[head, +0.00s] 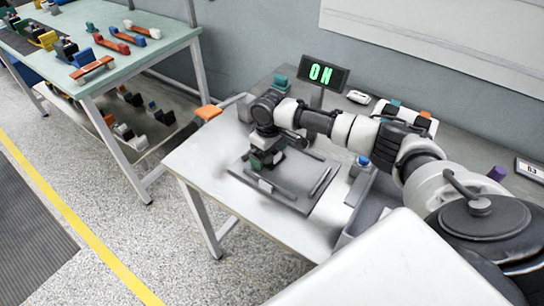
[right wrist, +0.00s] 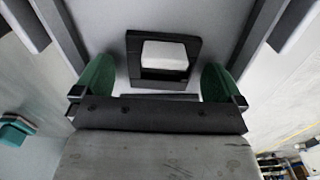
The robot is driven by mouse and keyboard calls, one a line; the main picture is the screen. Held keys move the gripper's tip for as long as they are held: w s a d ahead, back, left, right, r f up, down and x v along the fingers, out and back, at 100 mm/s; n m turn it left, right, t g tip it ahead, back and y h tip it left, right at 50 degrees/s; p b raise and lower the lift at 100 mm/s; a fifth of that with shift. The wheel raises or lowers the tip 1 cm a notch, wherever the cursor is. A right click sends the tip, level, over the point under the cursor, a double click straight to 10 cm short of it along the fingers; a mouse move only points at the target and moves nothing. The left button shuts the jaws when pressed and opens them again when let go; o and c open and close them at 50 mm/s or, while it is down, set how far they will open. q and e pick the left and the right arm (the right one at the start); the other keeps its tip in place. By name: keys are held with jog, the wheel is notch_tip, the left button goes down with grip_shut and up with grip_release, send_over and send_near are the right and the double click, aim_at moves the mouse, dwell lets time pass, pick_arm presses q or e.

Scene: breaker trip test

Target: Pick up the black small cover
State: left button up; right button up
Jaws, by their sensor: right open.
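My right gripper (head: 266,158) is over the grey plate fixture (head: 300,180) on the near table, pointing down. In the right wrist view its two green fingertips (right wrist: 157,83) are wide apart with nothing held between them. Just ahead of them is a black square piece (right wrist: 134,55) with a white block (right wrist: 165,54) in its middle. It looks like the black small cover or its mount; I cannot tell which. In the head view the gripper mostly hides that spot. My left gripper is not in view.
A display (head: 321,72) reads "ON" in green behind the fixture. A blue button (head: 363,160) and a grey tray (head: 351,215) are right of the fixture. Another table (head: 150,50) holds several coloured parts.

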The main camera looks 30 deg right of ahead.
jog(key=c, duration=1)
